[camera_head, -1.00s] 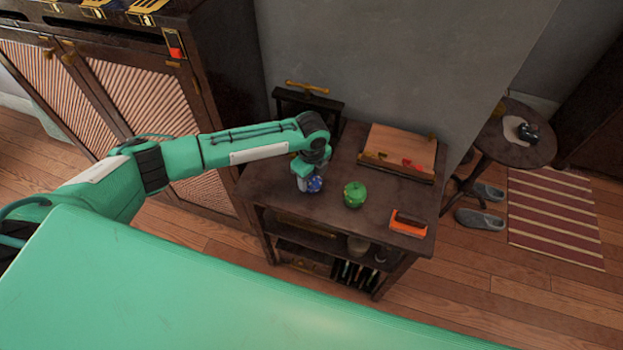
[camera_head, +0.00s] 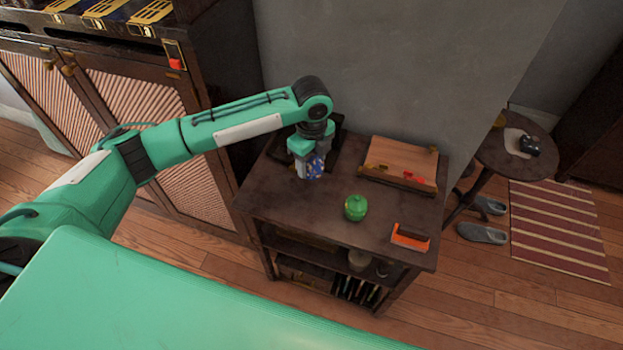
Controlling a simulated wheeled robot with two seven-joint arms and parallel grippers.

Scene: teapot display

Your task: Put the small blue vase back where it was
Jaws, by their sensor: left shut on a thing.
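The small blue vase (camera_head: 315,166) shows in the head view above the left part of the dark wooden side table (camera_head: 290,207). My left gripper (camera_head: 309,172) points down and is shut on the vase. The fingers hide part of it. The vase appears held a little above the table top, though the gap is hard to judge. My right gripper is not in view.
A green lidded pot (camera_head: 356,207) stands to the right of the vase. An orange and brown block (camera_head: 411,237) lies at the front right, and a wooden slanted box (camera_head: 400,164) at the back. The table's front left is clear.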

